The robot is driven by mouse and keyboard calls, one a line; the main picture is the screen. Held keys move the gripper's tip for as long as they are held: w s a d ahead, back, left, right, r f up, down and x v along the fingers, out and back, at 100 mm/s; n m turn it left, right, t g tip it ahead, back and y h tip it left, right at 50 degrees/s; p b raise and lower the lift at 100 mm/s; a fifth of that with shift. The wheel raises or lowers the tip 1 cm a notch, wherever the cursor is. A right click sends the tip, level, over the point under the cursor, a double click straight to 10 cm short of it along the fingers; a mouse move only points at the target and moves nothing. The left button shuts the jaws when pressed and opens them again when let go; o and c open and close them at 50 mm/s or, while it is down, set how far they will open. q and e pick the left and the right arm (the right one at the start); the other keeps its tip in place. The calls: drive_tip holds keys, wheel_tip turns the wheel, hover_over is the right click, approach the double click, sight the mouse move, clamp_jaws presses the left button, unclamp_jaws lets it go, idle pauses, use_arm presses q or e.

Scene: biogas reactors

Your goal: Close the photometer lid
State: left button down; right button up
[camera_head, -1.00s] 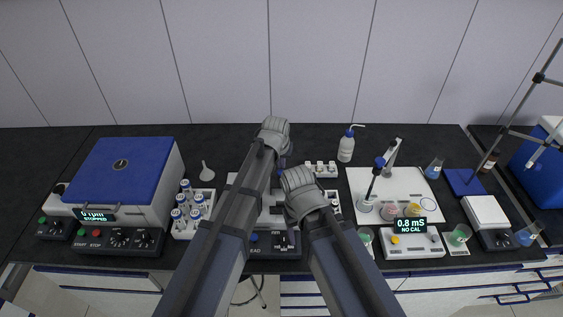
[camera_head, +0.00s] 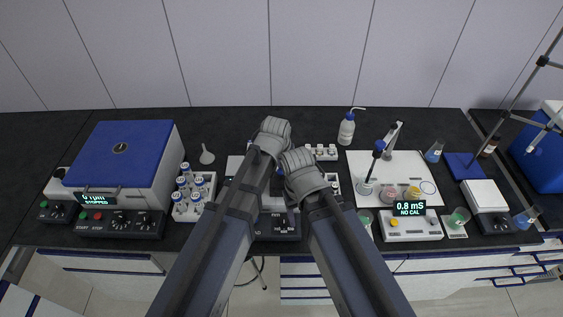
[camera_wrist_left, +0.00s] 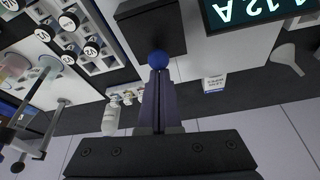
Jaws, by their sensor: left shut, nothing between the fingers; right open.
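The photometer (camera_head: 262,232) sits mid-bench, mostly hidden behind my two arms in the head view; its dark front panel shows below them. In the left wrist view its white body (camera_wrist_left: 235,55) carries a lit display (camera_wrist_left: 262,10). A dark block (camera_wrist_left: 150,28), which looks like the lid, has a blue ball knob (camera_wrist_left: 158,60). My left gripper (camera_wrist_left: 158,78) is shut and empty, its tips at the knob; I cannot tell whether they touch. My right gripper (camera_head: 284,171) is open, close beside the left wrist, its fingers largely hidden. The lid's angle is unclear.
A vial rack (camera_head: 192,203) and a blue-lidded centrifuge (camera_head: 122,150) stand left. A wash bottle (camera_head: 346,130) stands behind right. A conductivity meter (camera_head: 410,228), beakers and a stand are right. A vial rack also shows in the left wrist view (camera_wrist_left: 98,62).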

use_arm(q)
drive_tip(key=w+r, duration=0.1)
drive_tip(key=w, duration=0.4)
drive_tip(key=s+p+v, duration=0.1)
drive_tip(key=p+v, duration=0.9)
drive_tip(key=shift+d, duration=0.4)
drive_tip(key=shift+f, duration=0.15)
drive_tip(key=s+a+f+n+g, duration=0.1)
drive_tip(key=s+a+n+g, duration=0.15)
drive_tip(key=s+a, duration=1.25)
drive_tip(key=s+d+f+m+g+y+b, duration=0.1)
drive_tip(key=s+d+f+m+y+b, duration=0.1)
drive_tip(key=d+f+b, duration=0.7)
wheel_tip(320, 180, down, 3)
drive_tip(key=shift+s+r+m+g+b, duration=0.2)
drive_tip(key=shift+s+m+g+b, duration=0.15)
drive_tip(key=shift+s+m+b, duration=0.7)
drive_tip(key=shift+w, duration=0.15)
